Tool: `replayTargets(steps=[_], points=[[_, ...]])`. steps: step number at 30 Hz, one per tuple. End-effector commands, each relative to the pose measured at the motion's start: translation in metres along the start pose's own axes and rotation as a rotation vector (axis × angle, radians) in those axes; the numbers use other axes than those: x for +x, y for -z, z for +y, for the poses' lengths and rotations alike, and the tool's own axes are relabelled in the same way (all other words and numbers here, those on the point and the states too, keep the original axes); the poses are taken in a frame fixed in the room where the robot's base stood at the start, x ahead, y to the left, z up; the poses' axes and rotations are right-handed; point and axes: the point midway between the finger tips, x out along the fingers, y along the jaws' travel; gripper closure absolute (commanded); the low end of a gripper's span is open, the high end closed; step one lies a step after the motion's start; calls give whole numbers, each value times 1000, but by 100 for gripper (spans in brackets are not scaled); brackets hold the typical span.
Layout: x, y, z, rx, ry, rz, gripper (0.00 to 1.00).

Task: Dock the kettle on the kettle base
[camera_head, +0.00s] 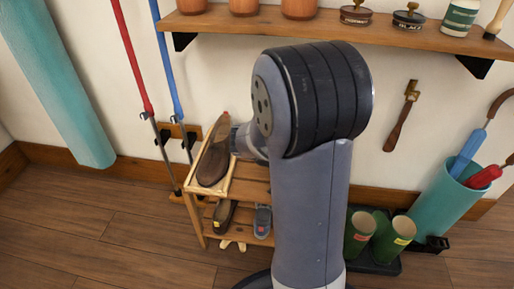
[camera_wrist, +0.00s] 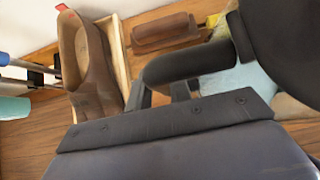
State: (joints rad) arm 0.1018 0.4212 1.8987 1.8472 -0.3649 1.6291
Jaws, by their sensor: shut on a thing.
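In the wrist view, my gripper (camera_wrist: 161,92) shows two dark fingers shut on a black, curved, handle-like part (camera_wrist: 188,65). This part runs right toward a large black rounded form (camera_wrist: 280,40), cut off by the frame edge. A pale blue patch (camera_wrist: 228,82) shows below it. I cannot tell whether this is the kettle. No kettle base can be recognised in either view. In the head view, my arm hides the gripper and what it holds. A brown shoe (camera_wrist: 88,65) lies left of the gripper, and it also shows in the head view (camera_head: 214,158).
The wooden shoe rack (camera_head: 200,222) stands against the wall, with shoes on its lower shelf. Green boots (camera_head: 393,238) and a teal bin (camera_head: 440,207) stand to the right. A wall shelf (camera_head: 225,24) holds jars above. Floor at left (camera_head: 100,235) is clear.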

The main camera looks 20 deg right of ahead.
Motion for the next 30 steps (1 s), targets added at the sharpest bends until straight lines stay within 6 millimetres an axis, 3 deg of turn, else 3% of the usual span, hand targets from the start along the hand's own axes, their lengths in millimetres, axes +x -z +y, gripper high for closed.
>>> replayTargets(steps=[10,11,18,26,30], points=[[2,1,0,-2,0,-4,100],[1,1,0,0,0,0,78],[1,1,0,0,0,0,59],[0,0,0,0,0,0,59],[-12,-4,0,-1,-1,-1,59]])
